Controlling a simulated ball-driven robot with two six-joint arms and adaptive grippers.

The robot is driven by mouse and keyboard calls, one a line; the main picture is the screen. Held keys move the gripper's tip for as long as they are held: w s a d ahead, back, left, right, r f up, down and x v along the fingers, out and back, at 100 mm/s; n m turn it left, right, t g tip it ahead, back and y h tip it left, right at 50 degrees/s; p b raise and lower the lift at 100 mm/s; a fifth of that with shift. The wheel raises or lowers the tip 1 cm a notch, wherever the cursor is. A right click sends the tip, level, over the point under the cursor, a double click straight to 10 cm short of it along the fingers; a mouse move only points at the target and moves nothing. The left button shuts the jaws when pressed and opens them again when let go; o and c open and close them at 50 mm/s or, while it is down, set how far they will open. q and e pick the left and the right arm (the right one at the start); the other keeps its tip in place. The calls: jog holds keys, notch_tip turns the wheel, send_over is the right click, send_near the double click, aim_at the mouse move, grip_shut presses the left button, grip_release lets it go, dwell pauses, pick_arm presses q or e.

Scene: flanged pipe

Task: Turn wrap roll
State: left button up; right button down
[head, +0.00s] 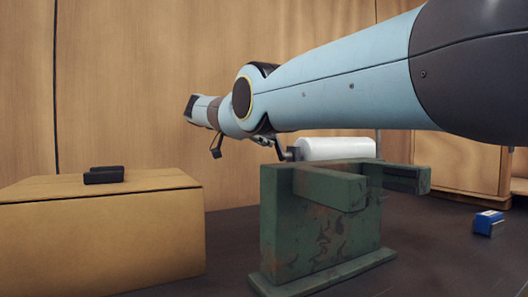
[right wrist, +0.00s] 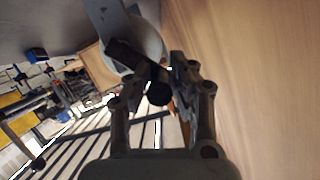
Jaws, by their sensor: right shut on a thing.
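The white wrap roll (head: 335,149) lies level behind the top of a worn green stand (head: 320,215) in the head view. Its round end (right wrist: 140,48) shows beyond the fingers in the right wrist view. A dark crank handle (right wrist: 158,93) sits at the near end of the roll. My right gripper (head: 275,146) is at the left end of the roll, partly hidden behind my arm. In the wrist view its fingers (right wrist: 160,90) are closed around the dark handle. My left gripper is out of view.
A cardboard box (head: 100,235) with a small black object (head: 104,175) on top stands at the left. A blue item (head: 487,222) lies on the dark floor at the right. Wooden panels (head: 150,80) stand close behind. Shelving and clutter (right wrist: 50,100) show in the wrist view.

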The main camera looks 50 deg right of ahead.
jog(key=shift+f, duration=0.15)
jog(key=c, duration=1.2)
grip_release()
jog(key=shift+o, duration=0.2)
jog(key=v, duration=1.2)
jog(key=shift+c, duration=0.3)
